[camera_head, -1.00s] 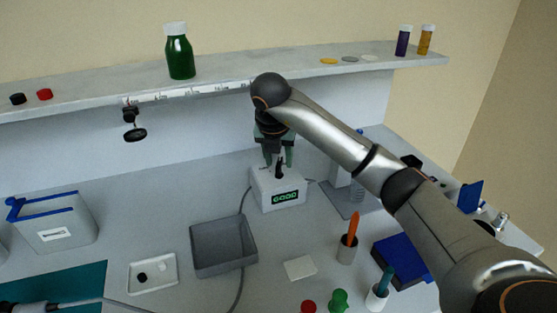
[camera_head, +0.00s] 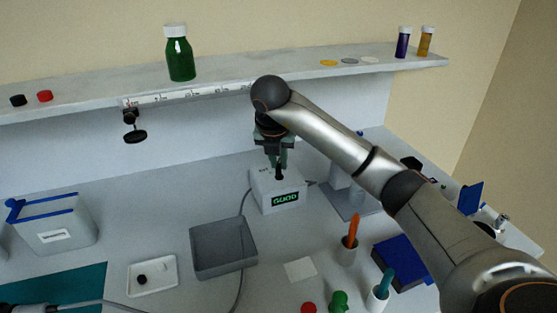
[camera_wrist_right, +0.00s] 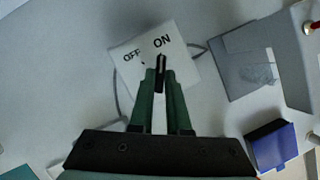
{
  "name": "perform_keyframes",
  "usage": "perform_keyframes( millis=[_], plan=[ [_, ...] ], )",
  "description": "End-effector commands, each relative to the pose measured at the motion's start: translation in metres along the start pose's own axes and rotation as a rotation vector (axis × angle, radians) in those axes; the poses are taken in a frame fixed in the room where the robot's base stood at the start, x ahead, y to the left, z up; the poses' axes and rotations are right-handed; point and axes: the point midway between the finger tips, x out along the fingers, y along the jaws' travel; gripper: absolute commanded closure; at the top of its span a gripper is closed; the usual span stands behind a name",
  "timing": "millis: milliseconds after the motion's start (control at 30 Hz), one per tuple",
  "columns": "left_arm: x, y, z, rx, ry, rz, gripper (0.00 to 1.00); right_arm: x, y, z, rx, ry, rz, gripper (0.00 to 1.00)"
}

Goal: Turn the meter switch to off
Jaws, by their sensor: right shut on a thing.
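The meter (camera_head: 277,207) is a white box with a green-lettered display on its front, standing on the bench below the shelf. Its switch is a small black lever (camera_head: 278,175) on top. In the right wrist view the lever (camera_wrist_right: 160,72) stands near the printed ON and OFF labels, OFF to the left and ON to the right. My right gripper (camera_head: 276,159) comes down from above, with its green fingers shut on the lever. In the wrist view the fingertips (camera_wrist_right: 159,80) meet at it. The fingers partly hide the lever, so its exact setting is unclear.
A grey tray (camera_head: 224,270) stands front-left of the meter. A cup with an orange-handled tool (camera_head: 352,230) and a blue box (camera_head: 402,260) stand to the right. A grey stand (camera_head: 345,199) is close on the meter's right. A cable runs from the meter.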

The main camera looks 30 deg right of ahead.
Motion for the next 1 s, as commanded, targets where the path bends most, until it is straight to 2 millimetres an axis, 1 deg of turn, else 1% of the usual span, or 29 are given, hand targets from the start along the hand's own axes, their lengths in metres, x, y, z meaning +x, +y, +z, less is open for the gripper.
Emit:
perform_keyframes(
  millis=[167, 367, 667, 1000],
  plan=[
    [0.0, -0.0001, 0.0002, 0.0, 0.0, 0.0, 0.0, -0.0002, -0.0005, 0.0003, -0.005, 0.0, 0.002, 1.0],
    [0.0006, -0.0001, 0.0006, 0.0, 0.0, 0.0, 0.0, 0.0, -0.0017, 0.0009, -0.06, -0.001, 0.025, 1.0],
    [0.0024, 0.0005, 0.0013, 0.001, -0.001, 0.002, 0.0, 0.0003, -0.0035, 0.001, -0.243, -0.001, 0.1, 1.0],
    [0.004, 0.0012, -0.0039, 0.003, 0.009, 0.004, 0.0, 0.0004, -0.0046, 0.0012, -0.422, 0.0, 0.174, 1.0]
  ],
)
